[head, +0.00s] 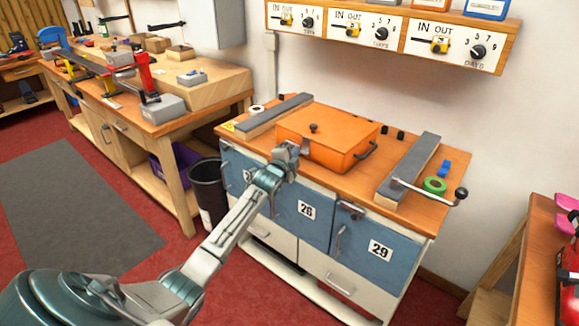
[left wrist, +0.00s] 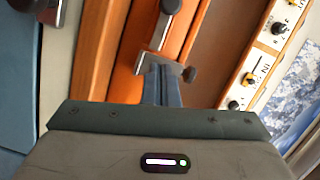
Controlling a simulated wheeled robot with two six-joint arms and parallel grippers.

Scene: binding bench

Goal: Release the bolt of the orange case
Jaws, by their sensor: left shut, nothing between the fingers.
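The orange case (head: 318,150) stands closed on the bench top, with a black knob (head: 313,128) on its lid and a dark handle at its front right. My left gripper (head: 287,150) is shut and empty at the case's left front. In the left wrist view the orange case (left wrist: 126,50) fills the middle, with a grey metal bolt fitting (left wrist: 160,30) on it just beyond my fingertips (left wrist: 160,72). I cannot tell whether the fingers touch the fitting, or whether the bolt is engaged. My right gripper is out of view.
Two grey-topped bars flank the case, left (head: 274,115) and right (head: 411,168). A crank lever (head: 430,193) and green tape roll (head: 434,186) are at the right. Blue cabinet doors (head: 307,210) lie below. A dark bin (head: 209,192) stands left.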

